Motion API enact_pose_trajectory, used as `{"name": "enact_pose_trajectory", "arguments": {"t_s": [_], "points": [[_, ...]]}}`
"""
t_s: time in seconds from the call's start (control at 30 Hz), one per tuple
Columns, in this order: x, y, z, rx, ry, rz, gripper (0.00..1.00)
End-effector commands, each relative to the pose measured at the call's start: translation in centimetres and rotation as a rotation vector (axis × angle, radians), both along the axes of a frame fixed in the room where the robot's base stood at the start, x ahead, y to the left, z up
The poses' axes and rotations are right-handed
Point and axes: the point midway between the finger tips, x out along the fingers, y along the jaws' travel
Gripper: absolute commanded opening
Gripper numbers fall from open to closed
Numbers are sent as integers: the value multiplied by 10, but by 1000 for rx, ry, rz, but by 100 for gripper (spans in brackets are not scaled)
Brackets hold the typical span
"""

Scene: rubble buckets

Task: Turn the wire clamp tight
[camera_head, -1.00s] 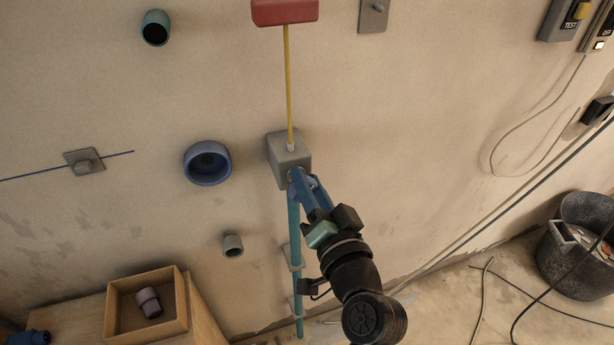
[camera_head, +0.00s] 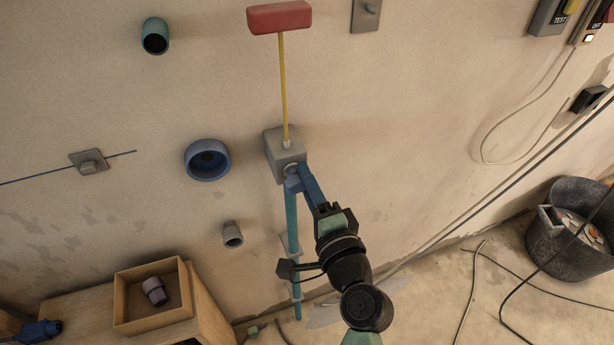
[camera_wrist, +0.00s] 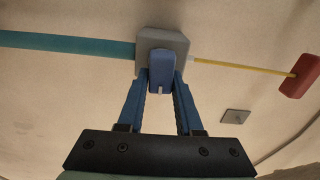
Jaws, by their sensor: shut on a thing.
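A grey box (camera_head: 283,143) is fixed to the wall, with a yellow rod (camera_head: 283,90) above it and a teal pipe (camera_head: 292,225) below it. A blue knob (camera_wrist: 161,69) with a small white mark sticks out of the box's front. My gripper (camera_head: 299,180) has its blue fingers closed on either side of this knob. The wrist view shows the fingers (camera_wrist: 161,88) beside the knob; they partly hide its sides.
A red block (camera_head: 279,17) tops the yellow rod. A blue round cup (camera_head: 207,160) and a grey stub (camera_head: 232,235) stick out of the wall to the left. A wooden box (camera_head: 125,300) stands lower left. A dark bucket (camera_head: 545,245) and cables lie at right.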

Motion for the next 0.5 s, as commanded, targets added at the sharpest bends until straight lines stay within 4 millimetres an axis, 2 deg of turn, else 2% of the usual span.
{"name": "enact_pose_trajectory", "arguments": {"t_s": [0.5], "points": [[0, 2, -3, 55, 22, 5, 0]]}}
